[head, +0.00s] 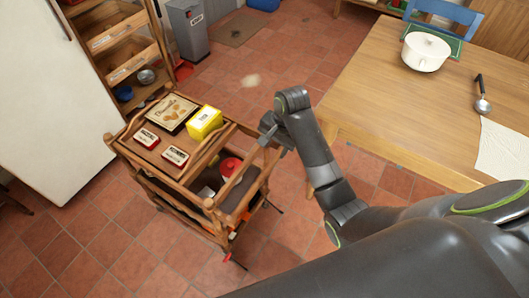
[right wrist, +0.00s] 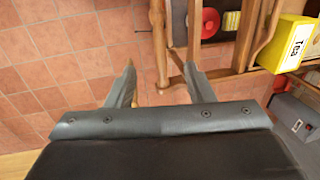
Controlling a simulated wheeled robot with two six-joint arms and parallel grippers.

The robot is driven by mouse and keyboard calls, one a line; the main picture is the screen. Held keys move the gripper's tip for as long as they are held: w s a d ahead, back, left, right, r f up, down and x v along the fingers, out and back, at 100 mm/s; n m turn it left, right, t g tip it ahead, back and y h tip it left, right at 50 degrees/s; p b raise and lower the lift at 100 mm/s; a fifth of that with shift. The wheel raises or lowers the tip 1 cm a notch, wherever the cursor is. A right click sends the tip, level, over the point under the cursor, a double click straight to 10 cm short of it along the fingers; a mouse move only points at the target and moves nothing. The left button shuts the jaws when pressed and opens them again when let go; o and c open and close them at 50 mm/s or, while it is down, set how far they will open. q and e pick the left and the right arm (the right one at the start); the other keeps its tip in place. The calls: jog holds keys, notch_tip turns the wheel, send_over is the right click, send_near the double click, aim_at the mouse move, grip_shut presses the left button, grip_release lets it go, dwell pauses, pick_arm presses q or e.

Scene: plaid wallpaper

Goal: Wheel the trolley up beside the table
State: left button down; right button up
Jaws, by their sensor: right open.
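The wooden trolley (head: 150,169) stands on the tiled floor left of the table, with a strip of bare floor between them. Its top carries a biscuit box, a yellow tea box and two small red tins; a red-lidded pot sits lower down. The wooden table (head: 390,105) fills the right side. My right gripper (head: 267,133) is open beside the trolley's table-side end. In the right wrist view a wooden post of the trolley (right wrist: 158,45) shows between the spread fingers (right wrist: 162,45); I cannot tell whether they touch it. My left gripper is not in view.
A white pot (head: 425,52), a ladle (head: 481,98) and a cloth (head: 503,150) lie on the table. A wooden shelf unit (head: 118,48) and a pale cabinet (head: 45,110) stand left behind the trolley. A grey bin (head: 187,30) is behind.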

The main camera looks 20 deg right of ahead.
send_near(265, 172)
jog(key=f, duration=0.2)
jog(key=f+b, duration=0.1)
jog(key=f, duration=0.2)
jog(key=w+a+f+b, duration=0.1)
jog(key=f, duration=0.1)
jog(key=shift+f, duration=0.2)
jog(key=shift+w+f, duration=0.15)
jog(key=shift+f, duration=0.65)
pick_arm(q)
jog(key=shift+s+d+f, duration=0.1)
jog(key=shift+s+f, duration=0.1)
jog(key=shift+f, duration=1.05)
pick_arm(e)
jog(key=shift+a, duration=0.1)
grip_shut()
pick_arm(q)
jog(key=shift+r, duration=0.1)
